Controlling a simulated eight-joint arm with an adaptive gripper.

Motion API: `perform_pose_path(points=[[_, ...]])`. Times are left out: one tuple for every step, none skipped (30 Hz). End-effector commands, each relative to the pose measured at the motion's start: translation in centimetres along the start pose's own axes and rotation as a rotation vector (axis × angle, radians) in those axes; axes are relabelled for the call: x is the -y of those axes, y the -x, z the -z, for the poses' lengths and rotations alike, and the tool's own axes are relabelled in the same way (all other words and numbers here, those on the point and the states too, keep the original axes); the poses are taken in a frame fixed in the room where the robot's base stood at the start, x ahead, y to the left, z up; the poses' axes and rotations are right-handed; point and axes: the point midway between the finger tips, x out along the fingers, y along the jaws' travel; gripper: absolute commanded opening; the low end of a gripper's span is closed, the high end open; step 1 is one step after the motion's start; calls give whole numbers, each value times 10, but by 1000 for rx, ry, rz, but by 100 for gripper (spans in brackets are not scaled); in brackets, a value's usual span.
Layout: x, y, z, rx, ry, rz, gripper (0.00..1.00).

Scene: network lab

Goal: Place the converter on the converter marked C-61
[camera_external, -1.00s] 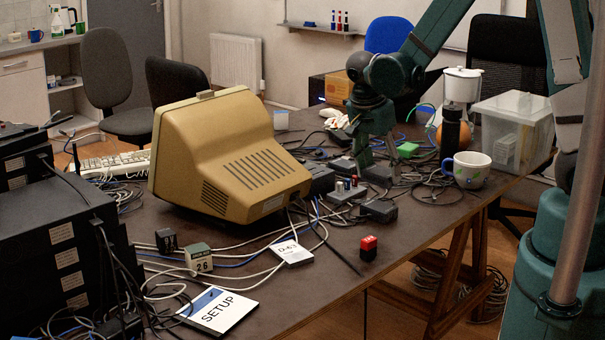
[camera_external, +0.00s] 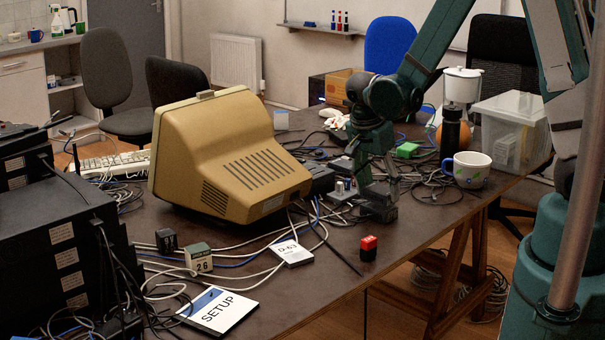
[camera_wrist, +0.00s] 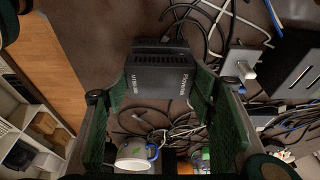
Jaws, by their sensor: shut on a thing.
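A black box-shaped converter (camera_external: 380,208) is at my gripper's fingertips, on the right part of the table. In the wrist view the converter (camera_wrist: 160,75), with white print on top, sits between the green fingers of my gripper (camera_wrist: 155,100). My gripper (camera_external: 378,190) points down and is shut on it in the external view. I cannot tell whether the converter is off the table. I can read no C-61 mark in either view. Another dark box (camera_external: 321,180) stands beside the monitor, its marking not legible.
A small grey box with connectors (camera_external: 343,193) stands just left of my gripper. The beige monitor (camera_external: 230,155) is further left. A mug (camera_external: 467,170) stands to the right, a red-and-black block (camera_external: 369,247) near the front edge.

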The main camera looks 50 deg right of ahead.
Motion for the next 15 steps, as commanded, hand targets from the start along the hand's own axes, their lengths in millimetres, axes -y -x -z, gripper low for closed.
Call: perform_pose_path(points=[[0, -6, -2, 0, 0, 0, 38], [0, -8, -3, 0, 0, 0, 38], [0, -11, -3, 0, 0, 0, 38], [0, -13, -4, 0, 0, 0, 38], [0, -14, -4, 0, 0, 0, 38], [0, -15, -5, 0, 0, 0, 38], [0, -16, -5, 0, 0, 0, 38], [0, -16, -5, 0, 0, 0, 38], [0, -16, -5, 0, 0, 0, 38], [0, -16, -5, 0, 0, 0, 38], [0, -16, -5, 0, 0, 0, 38], [0, -16, -5, 0, 0, 0, 38], [0, -16, -5, 0, 0, 0, 38], [0, -16, -5, 0, 0, 0, 38], [0, -16, -5, 0, 0, 0, 38]])
